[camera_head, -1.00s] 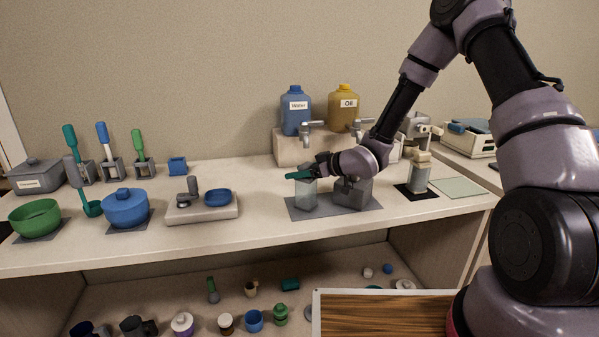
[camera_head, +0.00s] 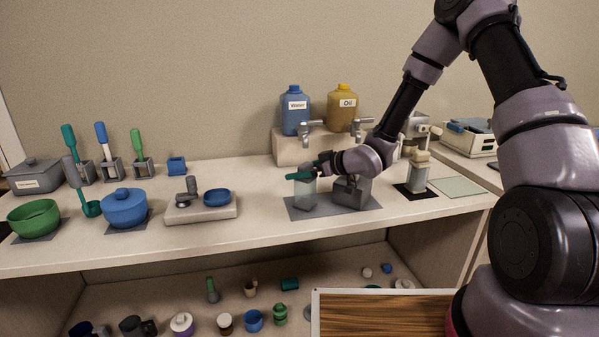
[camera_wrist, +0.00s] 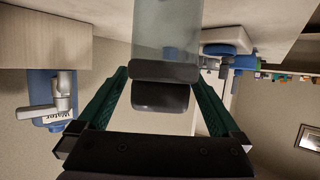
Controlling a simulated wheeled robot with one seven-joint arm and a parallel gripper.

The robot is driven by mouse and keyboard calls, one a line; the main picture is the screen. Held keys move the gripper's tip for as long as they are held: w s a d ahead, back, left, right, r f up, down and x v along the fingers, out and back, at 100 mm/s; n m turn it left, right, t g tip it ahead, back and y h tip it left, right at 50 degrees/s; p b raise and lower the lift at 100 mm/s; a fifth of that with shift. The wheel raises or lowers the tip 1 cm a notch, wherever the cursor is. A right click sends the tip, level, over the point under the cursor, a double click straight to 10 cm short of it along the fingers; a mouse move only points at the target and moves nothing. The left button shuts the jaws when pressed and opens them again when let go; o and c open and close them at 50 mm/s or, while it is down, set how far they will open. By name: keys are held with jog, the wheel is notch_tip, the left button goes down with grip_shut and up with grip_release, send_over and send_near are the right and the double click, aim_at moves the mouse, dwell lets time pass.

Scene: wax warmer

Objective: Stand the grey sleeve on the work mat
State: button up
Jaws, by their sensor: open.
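A translucent grey-green upright piece (camera_head: 304,192) with a darker grey top stands on the dark grey mat (camera_head: 329,213). I cannot tell for sure which part is the grey sleeve. In the wrist view the translucent body (camera_wrist: 167,30) ends in a grey rim, with a dark grey piece (camera_wrist: 160,98) beyond it. My gripper (camera_wrist: 161,76) is open, its green fingers on either side of this top, with gaps visible on both sides. In the head view my gripper (camera_head: 301,176) is at the piece's top. Which mat is the work mat is unclear.
A grey block (camera_head: 351,193) stands on the same mat, just right, under my wrist. Water (camera_head: 296,115) and oil (camera_head: 343,112) tanks with taps stand behind. A pale green mat (camera_head: 458,187) lies bare at right. A scale (camera_head: 202,208) stands left.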

jog(key=v, duration=0.6)
jog(key=shift+s+d+r, duration=0.15)
jog(key=shift+s+d, duration=0.05)
jog(key=shift+d, duration=0.1)
dwell(0.8)
dwell(0.4)
jog(key=s+d+r+m+t+h, duration=0.15)
jog(key=d+r+m+h, duration=0.25)
jog(key=d+r+h, duration=0.55)
jog(key=s+d+r+m+t+h, duration=0.1)
jog(key=s+d+r+m+h, duration=0.2)
jog(key=d+r, duration=0.8)
jog(key=s+d+r+m+g+y, duration=0.1)
jog(key=s+r+m, duration=0.2)
jog(key=s, duration=0.7)
jog(key=s+d+r+m+g+y, duration=0.1)
jog(key=s+r+m, duration=0.3)
jog(key=s, duration=0.6)
jog(key=shift+m+y, duration=0.45)
jog(key=shift+m, duration=0.75)
